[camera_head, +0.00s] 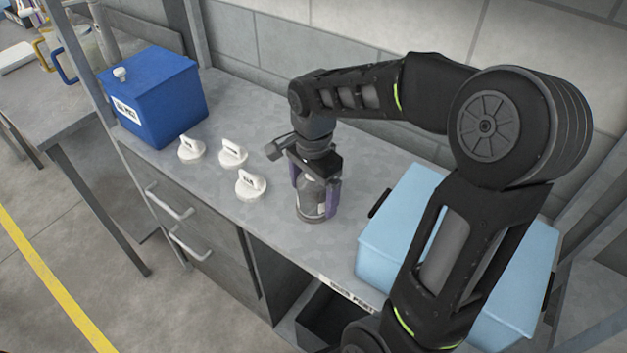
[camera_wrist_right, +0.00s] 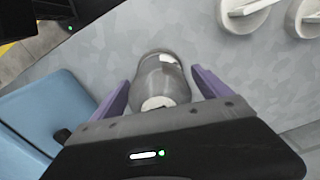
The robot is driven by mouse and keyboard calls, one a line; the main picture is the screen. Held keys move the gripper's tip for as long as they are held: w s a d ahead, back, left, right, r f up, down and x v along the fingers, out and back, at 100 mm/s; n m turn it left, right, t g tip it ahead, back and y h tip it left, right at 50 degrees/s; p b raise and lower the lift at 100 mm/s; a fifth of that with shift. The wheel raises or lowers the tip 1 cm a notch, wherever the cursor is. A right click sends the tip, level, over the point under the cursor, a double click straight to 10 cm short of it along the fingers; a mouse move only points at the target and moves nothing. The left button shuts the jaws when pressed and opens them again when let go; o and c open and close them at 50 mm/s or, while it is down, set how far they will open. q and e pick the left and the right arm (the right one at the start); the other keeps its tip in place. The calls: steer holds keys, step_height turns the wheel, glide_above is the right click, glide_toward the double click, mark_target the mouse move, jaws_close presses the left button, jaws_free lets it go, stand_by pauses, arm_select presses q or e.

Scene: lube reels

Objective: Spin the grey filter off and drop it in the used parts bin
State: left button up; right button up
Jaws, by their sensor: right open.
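The grey filter (camera_head: 311,205) is a rounded, shiny cylinder standing upright on the worktop. It also shows in the right wrist view (camera_wrist_right: 163,72). My right gripper (camera_head: 316,201) points down over it, with purple fingers on either side. The fingers are open, and in the wrist view gaps show between them and the filter. What the filter's base is fixed to is hidden. A dark open bin (camera_head: 322,316) sits low under the worktop's front edge, below a label that seems to read "used parts". My left gripper is not in view.
Several white handled caps (camera_head: 233,152) stand on the worktop (camera_head: 235,110) left of the filter. A dark blue labelled box (camera_head: 158,98) stands behind them at left. A large light blue container (camera_head: 385,240) is close on the right, under my arm. A block wall (camera_head: 270,40) runs behind.

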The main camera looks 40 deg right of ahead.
steer(key=c, duration=1.8)
steer(key=n, duration=0.3)
steer(key=shift+n, duration=1.1)
steer(key=shift+p, duration=0.3)
steer(key=shift+n, duration=1.1)
steer(key=n, duration=0.3)
steer(key=shift+f, duration=0.1)
steer(key=shift+s+p, duration=0.1)
steer(key=shift+p, duration=0.2)
